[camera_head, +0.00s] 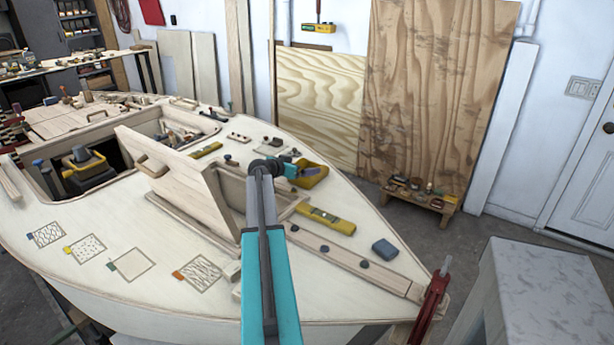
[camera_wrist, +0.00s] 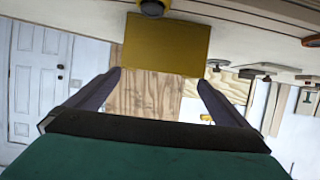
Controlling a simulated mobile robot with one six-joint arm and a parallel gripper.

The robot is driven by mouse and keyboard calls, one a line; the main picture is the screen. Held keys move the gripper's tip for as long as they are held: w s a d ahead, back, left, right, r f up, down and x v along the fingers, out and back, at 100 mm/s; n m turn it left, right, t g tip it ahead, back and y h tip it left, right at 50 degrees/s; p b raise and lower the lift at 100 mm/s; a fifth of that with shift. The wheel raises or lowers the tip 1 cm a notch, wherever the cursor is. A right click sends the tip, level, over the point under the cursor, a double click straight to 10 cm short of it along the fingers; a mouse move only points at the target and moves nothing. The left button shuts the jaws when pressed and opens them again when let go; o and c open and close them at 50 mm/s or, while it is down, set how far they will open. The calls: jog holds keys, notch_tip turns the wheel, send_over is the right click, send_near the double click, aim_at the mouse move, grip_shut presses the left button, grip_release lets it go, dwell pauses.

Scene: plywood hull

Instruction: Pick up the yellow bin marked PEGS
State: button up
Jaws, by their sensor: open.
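A yellow bin (camera_head: 315,180) sits on the pale deck, just right of my wrist in the head view. In the wrist view, a plain yellow face, likely this bin (camera_wrist: 166,45), shows in the upper middle, beyond the fingertips. I can read no PEGS marking in either view. My gripper (camera_wrist: 158,80) is open, its two dark fingers spread with nothing held between them. In the head view my gripper (camera_head: 303,172) is beside the bin's left side, partly over it; I cannot tell whether they touch.
A raised wooden hatch panel (camera_head: 180,175) stands left of my arm. A yellow spirit level (camera_head: 327,220) and a grey-blue block (camera_head: 384,249) lie on the deck in front. A red clamp (camera_head: 429,308) grips the bow. Several small tools lie behind the hatch.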

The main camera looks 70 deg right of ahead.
jog(key=shift+p+x, duration=0.75)
jog(key=shift+x, duration=2.05)
jog(key=shift+a, duration=0.1)
jog(key=c, duration=1)
jog(key=shift+r, duration=0.15)
jog(key=shift+r+b, duration=0.65)
jog(key=shift+r, duration=0.75)
jog(key=shift+s+a+r, duration=0.1)
jog(key=shift+a+r, duration=0.05)
jog(key=shift+r, duration=0.1)
jog(key=s+a+b, duration=0.1)
jog(key=a, duration=0.4)
jog(key=s+a+r+b, duration=0.1)
jog(key=a, duration=0.4)
jog(key=s+a+b, duration=0.1)
jog(key=s+a, duration=0.1)
jog(key=a, duration=0.3)
jog(key=shift+s+r+b, duration=0.1)
jog(key=shift+r+b, duration=0.15)
jog(key=shift+b, duration=0.1)
